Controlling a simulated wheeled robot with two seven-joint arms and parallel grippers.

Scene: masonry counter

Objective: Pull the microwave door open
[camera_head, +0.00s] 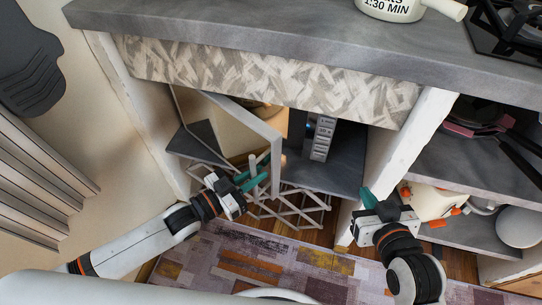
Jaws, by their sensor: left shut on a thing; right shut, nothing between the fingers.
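The microwave (320,138) sits in the niche under the counter, its control panel with buttons facing out. Its pale-framed door (262,127) stands ajar, swung out toward me with its free edge on the right. Part of the tan interior shows behind it. My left gripper (254,172) is at the lower part of the door's free edge, its teal fingers shut on the door; the exact contact on the handle or edge is hard to make out. My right gripper (369,198) is shut and empty, in front of the white post right of the niche, apart from the door.
A grey counter top (300,52) with a patterned front panel overhangs the niche. A white post (405,140) bounds it on the right. A white lattice rack (290,207) stands low below the door. Right shelves hold pans and a white-orange item (430,200). A patterned rug (250,262) covers the floor.

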